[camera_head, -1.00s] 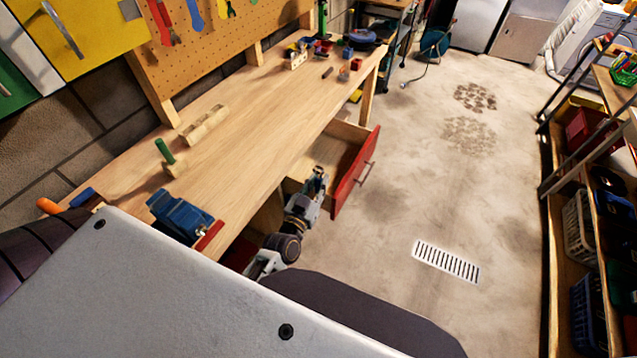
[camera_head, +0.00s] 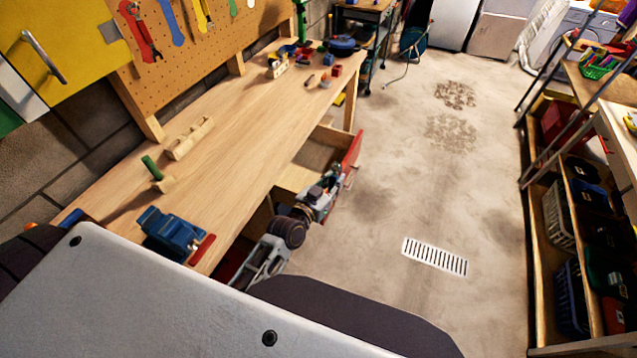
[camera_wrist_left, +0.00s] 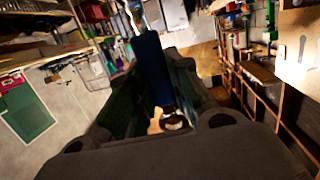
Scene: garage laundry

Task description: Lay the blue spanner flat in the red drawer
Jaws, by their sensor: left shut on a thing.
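The blue spanner (camera_wrist_left: 152,68) shows in the left wrist view as a dark blue bar with a shiny end, between my left fingers. My left gripper (camera_head: 331,183) is shut on it. In the head view the spanner is too small to make out clearly. The red drawer (camera_head: 353,152) stands open under the bench, its pale inside partly visible. My left gripper is at the drawer's near end, covering part of it and of its red front. I cannot tell its height above the drawer floor. My right gripper is not in view.
The wooden workbench (camera_head: 235,120) carries a blue vice (camera_head: 170,232), a wooden block with a green peg, and small parts. A blue spanner shape (camera_head: 170,22) shows on the pegboard; whether real or painted is unclear. The floor right of the drawer is clear up to the shelves.

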